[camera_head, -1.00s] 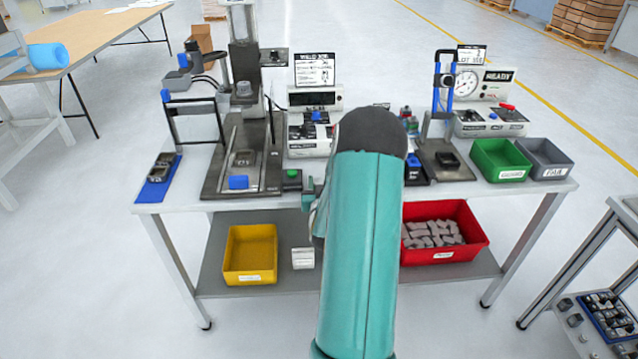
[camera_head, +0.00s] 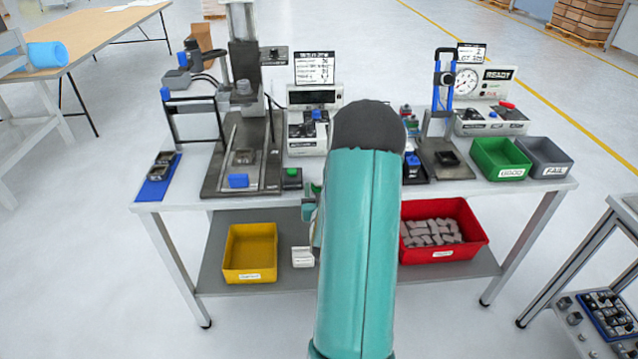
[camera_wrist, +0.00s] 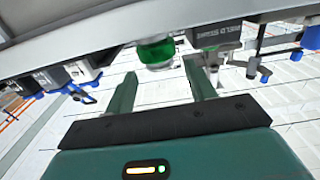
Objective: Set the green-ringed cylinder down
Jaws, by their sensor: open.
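The green-ringed cylinder (camera_wrist: 155,51) shows in the wrist view, with a bright green band and a pale end, by the bench edge. It is beyond the tips of my gripper (camera_wrist: 160,68), roughly in line with the gap. The two teal fingers are apart, with nothing held between them. In the head view, my arm hides most of this spot. A small green patch, probably the cylinder (camera_head: 318,187), shows at the arm's left side near the bench's front edge. A bit of my gripper (camera_head: 309,209) shows just below it.
A black block with a green button (camera_head: 292,178) and a press fixture with a blue block (camera_head: 238,181) stand left of my arm. Green (camera_head: 513,174) and grey (camera_head: 560,172) bins are at the right. Yellow (camera_head: 250,276) and red (camera_head: 441,257) bins sit on the lower shelf.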

